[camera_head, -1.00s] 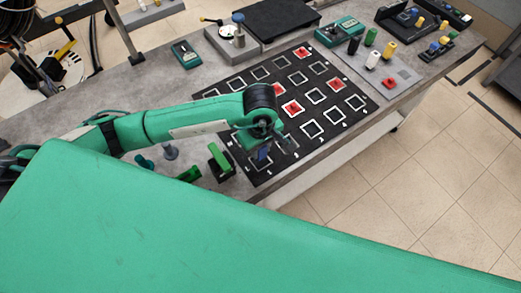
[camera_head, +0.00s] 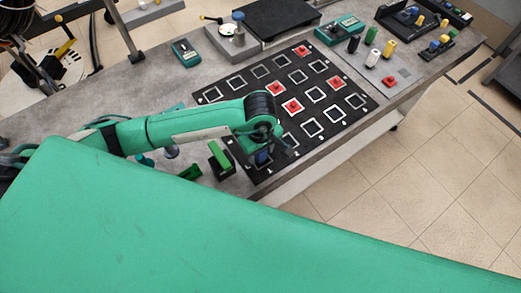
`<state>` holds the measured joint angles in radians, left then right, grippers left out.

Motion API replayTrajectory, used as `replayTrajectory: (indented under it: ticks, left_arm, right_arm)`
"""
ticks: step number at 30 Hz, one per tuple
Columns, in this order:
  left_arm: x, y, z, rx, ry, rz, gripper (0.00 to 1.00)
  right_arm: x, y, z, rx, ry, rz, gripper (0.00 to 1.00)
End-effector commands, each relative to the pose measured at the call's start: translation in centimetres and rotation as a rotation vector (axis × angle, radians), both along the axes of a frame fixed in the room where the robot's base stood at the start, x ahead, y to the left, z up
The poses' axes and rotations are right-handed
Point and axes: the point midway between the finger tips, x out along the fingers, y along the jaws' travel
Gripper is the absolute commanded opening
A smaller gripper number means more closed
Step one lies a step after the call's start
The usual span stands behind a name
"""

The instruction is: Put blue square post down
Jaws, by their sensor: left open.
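The blue square post (camera_head: 263,158) is at the near-left corner of the black mat (camera_head: 318,83) with white square outlines. My left gripper (camera_head: 264,148) is right above it, its jaws open. The gripper and wrist partly hide the post and the square under it, so I cannot tell whether it sits exactly inside the outline. Red square posts stand on several other squares, one of them (camera_head: 276,88) near the middle. My right gripper is not in view.
A green block on a dark holder (camera_head: 220,158) stands just left of the mat corner. Cylindrical posts, among them a yellow one (camera_head: 389,49), stand on a grey plate at the right. A teal meter (camera_head: 186,53) lies behind the mat. The table's front edge is close.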

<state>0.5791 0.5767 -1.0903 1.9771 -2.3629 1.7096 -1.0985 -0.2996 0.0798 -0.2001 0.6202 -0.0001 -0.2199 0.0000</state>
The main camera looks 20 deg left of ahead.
Motion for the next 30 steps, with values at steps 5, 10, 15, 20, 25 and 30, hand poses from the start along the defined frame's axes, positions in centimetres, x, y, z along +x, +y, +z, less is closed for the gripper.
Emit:
replayTrajectory:
  ticks: [5,10,15,20,25,30]
  left_arm:
    - [0.2,0.0,1.3,-0.002,-0.005,0.000,0.47]
    - [0.2,0.0,4.9,-0.002,-0.007,-0.002,0.47]
    - [0.1,0.0,8.4,-0.001,-0.006,-0.001,0.47]
    - [0.1,0.0,10.8,-0.002,-0.004,0.000,0.47]
    - [0.0,0.0,12.0,-0.001,-0.001,-0.001,0.47]
    - [0.0,0.0,12.3,-0.001,0.001,0.000,0.47]
  right_arm:
    - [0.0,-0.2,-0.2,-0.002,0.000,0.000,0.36]
    - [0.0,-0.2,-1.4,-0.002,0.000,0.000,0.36]
    - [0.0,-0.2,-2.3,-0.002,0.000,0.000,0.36]
    - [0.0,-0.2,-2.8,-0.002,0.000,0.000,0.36]
    - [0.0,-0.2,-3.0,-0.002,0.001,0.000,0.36]
    - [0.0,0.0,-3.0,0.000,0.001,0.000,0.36]
